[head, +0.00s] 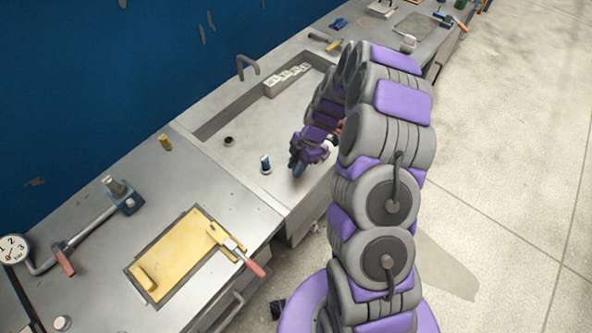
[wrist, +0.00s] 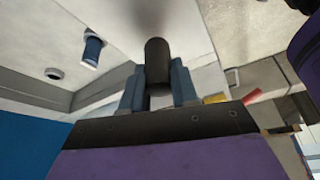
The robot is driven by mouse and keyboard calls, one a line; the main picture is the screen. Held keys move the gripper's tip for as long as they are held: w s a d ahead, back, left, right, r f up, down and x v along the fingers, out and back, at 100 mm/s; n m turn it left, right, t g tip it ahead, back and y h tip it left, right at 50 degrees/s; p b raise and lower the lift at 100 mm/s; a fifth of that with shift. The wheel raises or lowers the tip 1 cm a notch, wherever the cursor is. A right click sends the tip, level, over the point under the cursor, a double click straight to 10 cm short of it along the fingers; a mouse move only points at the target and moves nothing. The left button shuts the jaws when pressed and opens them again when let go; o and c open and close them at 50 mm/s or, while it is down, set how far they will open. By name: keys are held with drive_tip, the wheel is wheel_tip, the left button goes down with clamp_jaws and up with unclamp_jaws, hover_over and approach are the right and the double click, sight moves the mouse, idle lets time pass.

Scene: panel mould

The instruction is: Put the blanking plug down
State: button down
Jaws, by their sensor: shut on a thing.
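My gripper (wrist: 158,88) is shut on a dark cylinder, which I take to be the blanking plug (wrist: 157,60); it stands up between the two blue fingers in the wrist view. In the head view my gripper (head: 298,168) is low over the front part of the mould bed (head: 245,196). The plug is not clear there. I cannot tell whether it touches the bed.
A blue post on a pale round base (head: 265,164) stands left of my gripper. A dark ring (head: 228,141) lies farther left. A grey hook (head: 248,66) and a white strip of blocks (head: 287,80) are behind. A yellow board (head: 180,252) lies on the near bench.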

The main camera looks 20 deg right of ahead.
drive_tip(key=shift+w+f, duration=0.1)
drive_tip(key=shift+w, duration=0.15)
drive_tip(key=shift+f, duration=1.65)
drive_tip(key=shift+f+b, duration=0.1)
drive_tip(key=shift+b, duration=0.3)
drive_tip(key=c, duration=0.9)
unclamp_jaws()
drive_tip(key=shift+o, duration=0.2)
